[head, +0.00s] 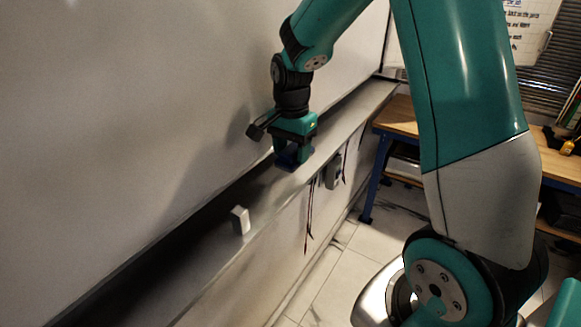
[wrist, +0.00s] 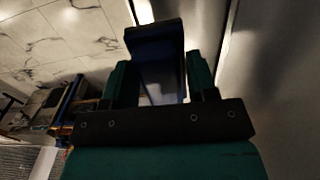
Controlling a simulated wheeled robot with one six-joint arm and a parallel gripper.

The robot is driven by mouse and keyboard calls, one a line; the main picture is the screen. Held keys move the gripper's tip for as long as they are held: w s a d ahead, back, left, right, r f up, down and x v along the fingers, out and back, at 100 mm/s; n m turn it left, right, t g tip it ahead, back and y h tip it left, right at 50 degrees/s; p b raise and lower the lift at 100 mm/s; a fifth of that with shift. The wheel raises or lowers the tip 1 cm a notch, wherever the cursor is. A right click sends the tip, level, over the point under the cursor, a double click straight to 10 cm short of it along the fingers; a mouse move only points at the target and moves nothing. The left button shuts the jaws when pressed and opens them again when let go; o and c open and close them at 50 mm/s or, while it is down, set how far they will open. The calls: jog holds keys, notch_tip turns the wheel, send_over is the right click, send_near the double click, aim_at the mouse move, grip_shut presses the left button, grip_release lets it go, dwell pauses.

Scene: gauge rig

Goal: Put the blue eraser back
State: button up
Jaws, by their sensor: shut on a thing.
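My gripper (head: 293,148) is shut on the blue eraser (head: 288,158), just above or at the narrow ledge (head: 345,125) under the whiteboard. In the wrist view the dark blue eraser (wrist: 160,62) sticks out between the two green fingers of my gripper (wrist: 160,85). I cannot tell whether the eraser touches the ledge. The whiteboard (head: 110,110) fills the left of the head view.
A small white block (head: 240,220) stands on the ledge, nearer than my gripper. Dark cords (head: 310,210) and a grey box (head: 332,172) hang below the ledge. A wooden-topped bench (head: 400,118) stands at the right. The ledge beyond my gripper looks clear.

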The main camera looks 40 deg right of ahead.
aim_at(292, 183)
jog(key=shift+f+p, duration=0.5)
jog(key=shift+f, duration=2.55)
jog(key=shift+f, duration=0.15)
jog(key=o, duration=0.8)
jog(key=shift+o, duration=0.2)
